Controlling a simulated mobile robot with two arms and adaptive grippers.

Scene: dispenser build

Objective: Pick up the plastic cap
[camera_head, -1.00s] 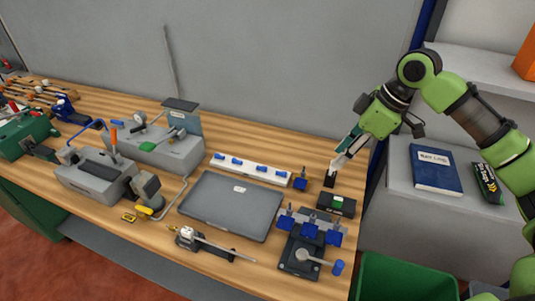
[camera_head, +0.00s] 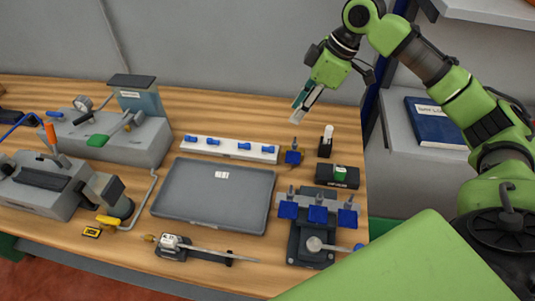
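My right gripper (camera_head: 299,111) hangs above the back right of the workbench, pointing down and left. Its pale and dark teal fingers are seen from the side, so their gap is unclear. No held object can be made out. A small white upright piece (camera_head: 328,132) stands in a black block (camera_head: 325,148), to the right of and below the fingertips in the picture. A small green piece (camera_head: 340,173) sits on a black box (camera_head: 337,182) in front of it. I cannot tell for sure which piece is the plastic cap. My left gripper is not in view.
A white strip (camera_head: 230,150) carries several blue parts. A blue-jawed fixture (camera_head: 317,212) stands front right; grey machines (camera_head: 115,140) stand left. A blue book (camera_head: 436,123) lies on the grey cabinet at right.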

